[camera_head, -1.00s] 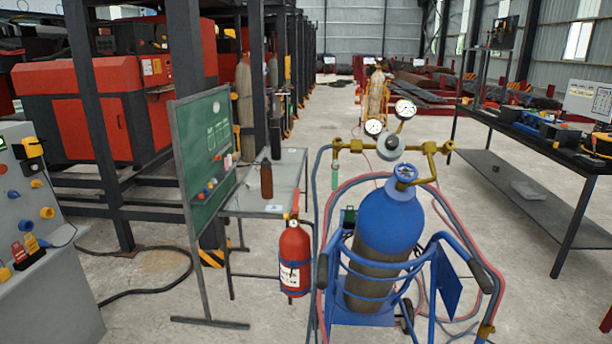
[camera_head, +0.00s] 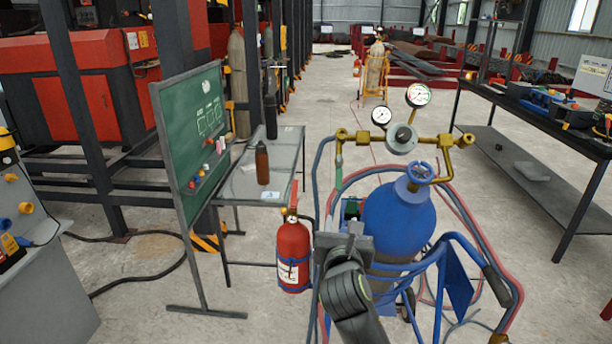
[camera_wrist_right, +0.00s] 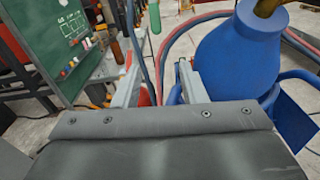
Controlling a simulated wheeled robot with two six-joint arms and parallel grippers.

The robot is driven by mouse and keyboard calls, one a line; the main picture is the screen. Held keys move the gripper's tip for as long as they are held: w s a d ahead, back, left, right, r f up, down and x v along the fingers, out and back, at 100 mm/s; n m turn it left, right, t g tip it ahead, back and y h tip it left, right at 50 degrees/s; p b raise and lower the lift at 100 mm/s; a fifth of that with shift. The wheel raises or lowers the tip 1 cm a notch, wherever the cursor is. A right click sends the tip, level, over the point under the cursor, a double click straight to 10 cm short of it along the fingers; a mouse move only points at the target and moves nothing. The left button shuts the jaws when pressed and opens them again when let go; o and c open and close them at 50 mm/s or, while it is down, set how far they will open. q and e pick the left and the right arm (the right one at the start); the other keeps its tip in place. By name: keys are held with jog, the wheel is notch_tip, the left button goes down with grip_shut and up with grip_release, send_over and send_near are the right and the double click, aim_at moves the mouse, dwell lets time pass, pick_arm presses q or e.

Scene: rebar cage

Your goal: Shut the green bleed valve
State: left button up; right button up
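A small pale green part (camera_head: 339,168), which looks like the green bleed valve, hangs below the left end of the brass manifold (camera_head: 432,146). In the right wrist view the green part (camera_wrist_right: 154,17) shows at the top edge, beyond the fingers. My right gripper (camera_head: 352,236) is in front of the blue gas cylinder (camera_head: 398,222), below and apart from the green part. In the right wrist view my right gripper (camera_wrist_right: 160,80) has its two fingers apart with nothing held between them. My left gripper is out of view.
Two gauges stand on the manifold above the cylinder. Red and blue hoses (camera_head: 457,203) loop around the blue cart (camera_head: 450,270). A red fire extinguisher (camera_head: 293,255) and a metal table (camera_head: 235,185) stand left. A green board (camera_head: 192,135) stands farther left.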

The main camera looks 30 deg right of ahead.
aim_at(339, 178)
jog(key=shift+n+t, duration=0.3)
jog(key=shift+n, duration=0.1)
jog(key=r+x, duration=0.1)
jog(key=x, duration=0.4)
jog(key=r+p+x, duration=0.1)
jog(key=x, duration=0.5)
jog(key=r+x, duration=0.1)
jog(key=x, duration=0.5)
jog(key=shift+p, duration=0.35)
grip_shut()
